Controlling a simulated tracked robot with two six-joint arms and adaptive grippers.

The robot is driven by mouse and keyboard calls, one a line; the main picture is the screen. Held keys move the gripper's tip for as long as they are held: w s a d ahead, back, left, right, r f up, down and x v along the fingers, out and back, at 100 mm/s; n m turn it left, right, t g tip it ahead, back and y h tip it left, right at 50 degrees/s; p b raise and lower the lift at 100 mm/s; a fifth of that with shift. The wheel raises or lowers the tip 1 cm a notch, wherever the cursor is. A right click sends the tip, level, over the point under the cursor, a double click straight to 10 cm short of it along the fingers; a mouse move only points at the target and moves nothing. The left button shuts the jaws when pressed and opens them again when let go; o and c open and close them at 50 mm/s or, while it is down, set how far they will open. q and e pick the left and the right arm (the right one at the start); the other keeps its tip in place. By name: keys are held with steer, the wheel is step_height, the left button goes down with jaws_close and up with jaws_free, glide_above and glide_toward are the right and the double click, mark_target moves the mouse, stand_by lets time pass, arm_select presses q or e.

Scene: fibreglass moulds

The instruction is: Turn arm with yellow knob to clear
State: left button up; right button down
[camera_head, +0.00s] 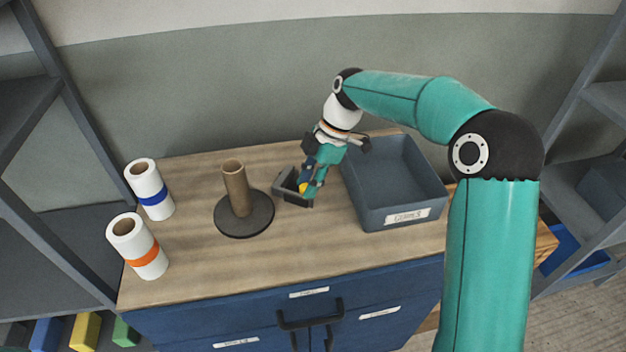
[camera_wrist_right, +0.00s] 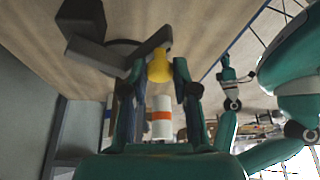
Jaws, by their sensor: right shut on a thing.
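The yellow knob (camera_head: 303,187) sits on a small dark grey fixture (camera_head: 284,192) on the wooden worktop. In the right wrist view, the knob (camera_wrist_right: 159,66) is between the two fingers, at the end of a dark bar (camera_wrist_right: 101,54) that runs to a grey block (camera_wrist_right: 80,20). My right gripper (camera_head: 308,190) comes down over the fixture and is shut on the knob. The gripper hides part of the fixture and bar in the head view. My left gripper is not in the head view.
A grey open bin (camera_head: 430,190) stands close to the right of the gripper. A cardboard tube on a dark round base (camera_head: 245,222) stands left of the fixture. Blue-banded (camera_head: 150,188) and orange-banded (camera_head: 136,246) white rolls stand at the left. The front worktop is clear.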

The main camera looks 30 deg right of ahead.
steer(key=shift+s, duration=0.15)
steer(key=c, duration=0.9)
jaws_free()
steer(key=shift+s+d, duration=0.1)
steer(key=v, duration=1.2)
